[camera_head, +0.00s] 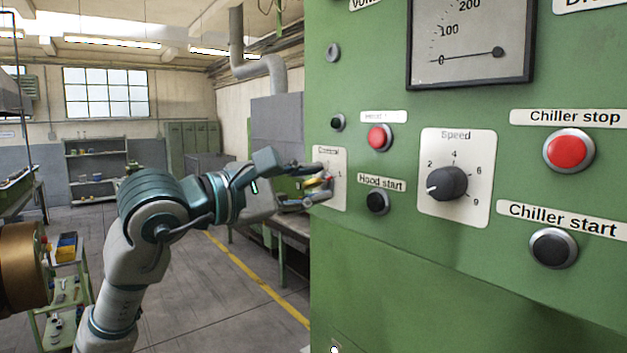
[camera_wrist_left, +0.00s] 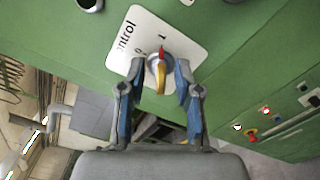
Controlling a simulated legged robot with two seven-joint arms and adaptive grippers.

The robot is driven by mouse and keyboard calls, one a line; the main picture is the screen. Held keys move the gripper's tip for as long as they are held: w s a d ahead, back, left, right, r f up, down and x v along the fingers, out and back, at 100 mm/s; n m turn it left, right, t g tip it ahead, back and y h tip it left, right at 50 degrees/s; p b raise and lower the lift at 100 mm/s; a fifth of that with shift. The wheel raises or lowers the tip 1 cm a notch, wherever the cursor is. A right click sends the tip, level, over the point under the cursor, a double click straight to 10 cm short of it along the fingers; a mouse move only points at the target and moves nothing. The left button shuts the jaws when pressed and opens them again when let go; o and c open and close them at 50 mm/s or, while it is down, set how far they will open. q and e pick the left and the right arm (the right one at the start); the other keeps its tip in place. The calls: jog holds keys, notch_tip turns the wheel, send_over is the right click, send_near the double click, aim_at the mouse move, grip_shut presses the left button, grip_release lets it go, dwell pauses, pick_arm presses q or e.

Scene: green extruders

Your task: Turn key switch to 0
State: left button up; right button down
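The key switch sits on a white "Control" plate (camera_head: 336,164) on the green panel. In the left wrist view the key switch (camera_wrist_left: 158,74) is a silvery knob with a red and yellow top, and its red pointer points toward the 1 mark. The 0 mark is to the left of it on the plate (camera_wrist_left: 180,32). My left gripper (camera_head: 322,183) is at the switch. In the left wrist view its two fingers (camera_wrist_left: 159,76) stand apart on either side of the knob, with a small gap at the right finger. My right gripper is out of view.
The Hood start button (camera_head: 377,202), a red button (camera_head: 379,137) and the Speed dial (camera_head: 447,184) sit right of the switch. The green panel (camera_head: 420,265) fills the right side. Open floor lies behind my left arm, with a small shelf cart (camera_head: 65,290) at the left.

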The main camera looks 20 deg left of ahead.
pick_arm(q)
jog(key=shift+a, duration=0.5)
jog(key=c, duration=0.4)
jog(key=shift+d, duration=0.15)
grip_shut()
jog(key=shift+s+d, duration=0.1)
jog(key=shift+d, duration=0.1)
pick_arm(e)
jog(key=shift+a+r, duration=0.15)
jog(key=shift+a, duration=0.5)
